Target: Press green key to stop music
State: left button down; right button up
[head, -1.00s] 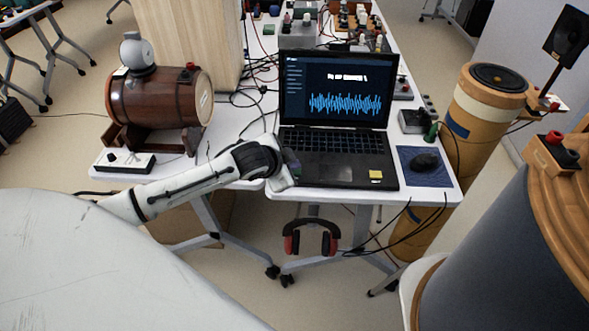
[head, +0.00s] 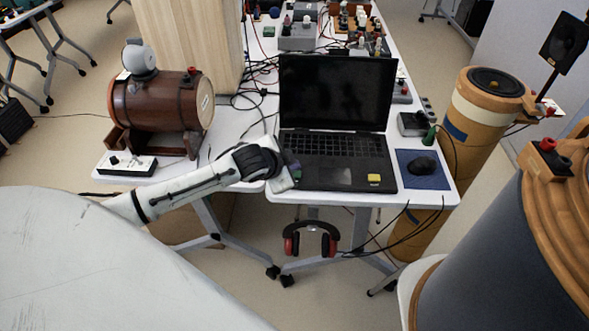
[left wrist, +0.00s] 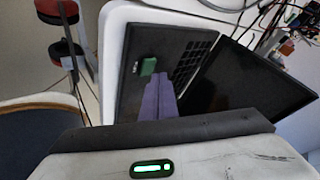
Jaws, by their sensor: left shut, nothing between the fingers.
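A small green key (left wrist: 148,66) shows in the left wrist view on the dark laptop body, beside the keyboard. The purple fingers of my left gripper (left wrist: 158,80) are shut and empty, their tips close to the key in that picture; I cannot tell whether they touch it. In the head view, my left gripper (head: 292,168) is at the left front of the laptop (head: 333,145). The laptop's screen (head: 338,92) is black. A yellow patch (head: 374,178) lies right of the touchpad; I cannot tell whether it is the same key. My right gripper is not in view.
A mouse (head: 423,165) on a blue pad (head: 437,183) lies right of the laptop. Red headphones (head: 312,240) hang below the table's front edge. A wooden barrel (head: 160,103) and a white power strip (head: 125,164) stand left. Cables and boxes crowd the back.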

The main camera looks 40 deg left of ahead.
pick_arm(q)
jog(key=shift+r, duration=0.1)
notch_tip(320, 180, up, 6)
jog(key=shift+f, duration=0.1)
dwell(0.7)
dwell(1.2)
